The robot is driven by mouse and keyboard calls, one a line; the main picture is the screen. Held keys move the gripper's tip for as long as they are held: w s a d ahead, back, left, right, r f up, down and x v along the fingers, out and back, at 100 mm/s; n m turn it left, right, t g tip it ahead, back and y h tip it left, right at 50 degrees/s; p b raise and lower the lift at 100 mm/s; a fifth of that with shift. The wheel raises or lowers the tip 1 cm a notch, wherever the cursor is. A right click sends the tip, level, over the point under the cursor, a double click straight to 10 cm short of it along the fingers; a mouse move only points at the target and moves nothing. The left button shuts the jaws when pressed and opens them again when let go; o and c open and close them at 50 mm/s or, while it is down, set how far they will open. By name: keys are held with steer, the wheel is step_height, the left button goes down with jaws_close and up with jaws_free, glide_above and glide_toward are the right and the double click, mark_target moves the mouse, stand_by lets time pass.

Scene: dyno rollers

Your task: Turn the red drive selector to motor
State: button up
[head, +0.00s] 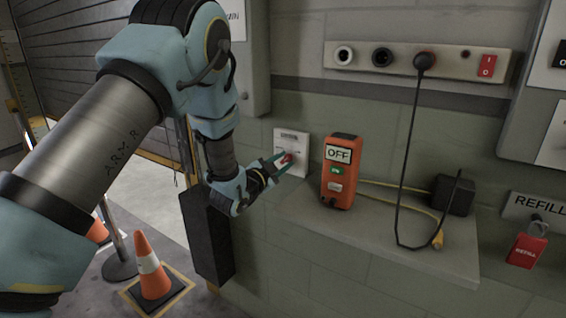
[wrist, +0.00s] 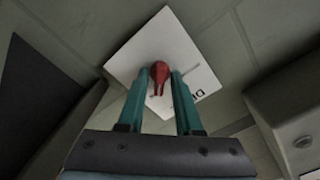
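The red drive selector (wrist: 160,73) sits on a white plate (wrist: 192,55) on the wall; in the wrist view the plate looks tilted and part of its dark lettering shows near the right finger. The selector also shows in the head view (head: 287,159), small and partly covered by the fingers. My gripper (wrist: 160,78) has its two teal fingers on either side of the selector, with a narrow gap beside its stem. In the head view my gripper (head: 281,162) reaches the plate (head: 291,140) from the left, fingers apart. Whether the fingers touch the selector is unclear.
An orange box (head: 340,172) reading OFF stands on a grey ledge (head: 405,245) right of the plate. A black adapter (head: 452,194) and cables lie farther right. A socket strip (head: 440,62) runs above. A dark block (head: 206,236) is below my gripper, and a traffic cone (head: 151,268) is on the floor.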

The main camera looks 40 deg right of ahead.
jaws_close()
steer(key=shift+f+b, duration=0.1)
steer(key=shift+b, duration=0.25)
steer(key=n+b, duration=0.1)
steer(key=b, duration=0.1)
steer(key=n+b, duration=0.2)
steer(key=shift+f+n, duration=0.2)
steer(key=shift+n, duration=0.1)
steer(key=n+b, duration=0.3)
steer(key=shift+r+n, duration=0.1)
steer(key=shift+n, duration=0.2)
steer(key=n+b, duration=0.3)
steer(key=shift+n, duration=0.3)
steer(key=n+b, duration=0.1)
steer(key=n, duration=0.2)
steer(key=shift+w+n, duration=0.1)
steer(key=shift+n, duration=0.2)
steer(key=shift+r+n+b, duration=0.1)
steer(key=shift+n+b, duration=0.4)
steer(key=shift+n, duration=1.2)
